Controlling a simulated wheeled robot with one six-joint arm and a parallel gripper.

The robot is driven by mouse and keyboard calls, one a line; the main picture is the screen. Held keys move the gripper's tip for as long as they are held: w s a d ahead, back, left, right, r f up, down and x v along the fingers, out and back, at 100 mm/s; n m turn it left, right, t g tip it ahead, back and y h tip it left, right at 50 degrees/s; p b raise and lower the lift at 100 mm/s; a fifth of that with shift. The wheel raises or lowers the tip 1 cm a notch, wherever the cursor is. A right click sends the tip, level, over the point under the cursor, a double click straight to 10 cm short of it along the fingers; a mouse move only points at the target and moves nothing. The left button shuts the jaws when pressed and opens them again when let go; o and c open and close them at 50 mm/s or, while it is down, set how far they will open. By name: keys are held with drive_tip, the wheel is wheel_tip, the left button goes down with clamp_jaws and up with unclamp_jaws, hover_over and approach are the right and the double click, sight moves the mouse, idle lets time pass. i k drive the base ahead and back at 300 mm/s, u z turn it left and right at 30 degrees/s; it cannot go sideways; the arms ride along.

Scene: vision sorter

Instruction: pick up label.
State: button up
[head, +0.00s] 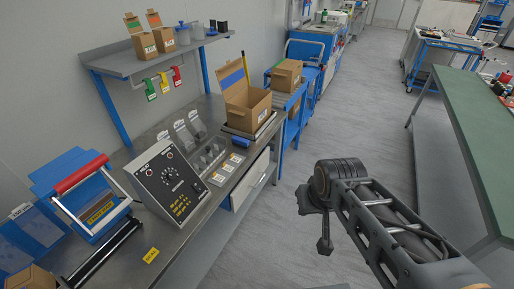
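A small yellow label (151,255) lies flat on the grey metal workbench (190,262), near its front edge, right of the black bar of the blue device. Several small labelled cards (227,169) lie in a row further back on the bench. Green (151,89), yellow (164,83) and red (176,76) tags hang under the wall shelf. My gripper (325,245) is over the floor aisle, right of the bench and apart from everything. It looks small and dark, and its fingers cannot be made out.
A control box with a dial (168,183) stands behind the yellow label. A blue device with a red handle (80,195) is at left. An open carton (246,103) stands at the bench's far end. A green-topped table (480,125) is at right. The aisle floor is clear.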

sight(233, 158)
drive_tip(key=u, duration=0.05)
drive_tip(key=i, duration=0.85)
drive_tip(key=u, duration=0.7)
drive_tip(key=i, duration=0.4)
drive_tip(key=u, duration=0.35)
